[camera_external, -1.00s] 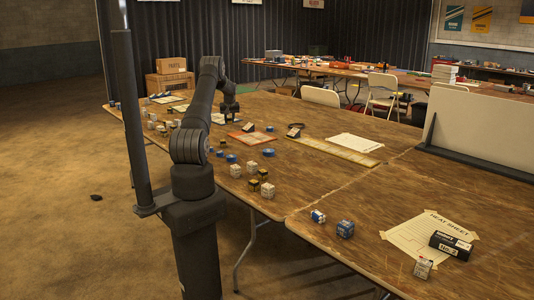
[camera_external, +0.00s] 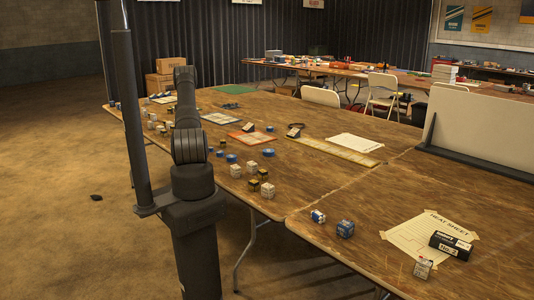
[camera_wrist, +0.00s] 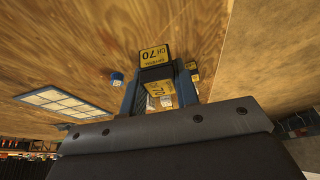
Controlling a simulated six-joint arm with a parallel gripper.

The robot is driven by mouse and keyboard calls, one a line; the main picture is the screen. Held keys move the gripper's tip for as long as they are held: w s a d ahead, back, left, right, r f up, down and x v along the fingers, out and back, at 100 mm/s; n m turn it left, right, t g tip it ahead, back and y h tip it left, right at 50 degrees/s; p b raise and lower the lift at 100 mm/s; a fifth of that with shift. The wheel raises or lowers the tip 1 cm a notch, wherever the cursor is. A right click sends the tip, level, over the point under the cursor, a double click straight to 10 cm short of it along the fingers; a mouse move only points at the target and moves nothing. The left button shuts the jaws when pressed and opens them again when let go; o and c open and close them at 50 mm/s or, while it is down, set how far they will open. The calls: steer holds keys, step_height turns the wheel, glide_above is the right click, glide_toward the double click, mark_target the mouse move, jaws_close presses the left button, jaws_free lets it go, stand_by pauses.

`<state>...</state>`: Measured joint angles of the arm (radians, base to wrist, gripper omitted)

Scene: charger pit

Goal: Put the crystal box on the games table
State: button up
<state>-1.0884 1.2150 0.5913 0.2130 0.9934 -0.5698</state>
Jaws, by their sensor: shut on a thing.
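In the wrist view, my gripper (camera_wrist: 158,92) is shut on a crystal box (camera_wrist: 160,95) with a yellow label reading 70. A dark face with a yellow label reading CH 70 (camera_wrist: 154,56) shows just beyond the fingertips; I cannot tell whether it is part of the held box or another box. In the external view my gripper and the held box are hidden behind my own arm. The long wooden table (camera_external: 330,205) stands in front of my arm. I cannot tell which table is the games table.
Several small boxes (camera_external: 267,190) stand along the near table edge. A green mat (camera_external: 232,90), a blue-edged sheet (camera_external: 220,118) and a red-edged sheet (camera_external: 254,137) lie on the table. A white upright board (camera_external: 485,125) stands at right. Another cluttered table (camera_external: 345,71) is behind.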

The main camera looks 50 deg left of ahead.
steer(key=s+a+f, duration=0.4)
steer(key=a, duration=0.1)
steer(key=s+a+f, duration=0.2)
steer(key=a, duration=0.1)
steer(key=shift+s+a+f, duration=0.1)
steer(key=shift+s+f, duration=0.2)
steer(key=shift+f, duration=1.95)
steer(key=shift+f, duration=0.1)
steer(key=o, duration=0.9)
steer(key=shift+o, duration=0.2)
steer(key=shift+r, duration=0.55)
steer(key=v, duration=1.1)
steer(key=shift+f, duration=0.1)
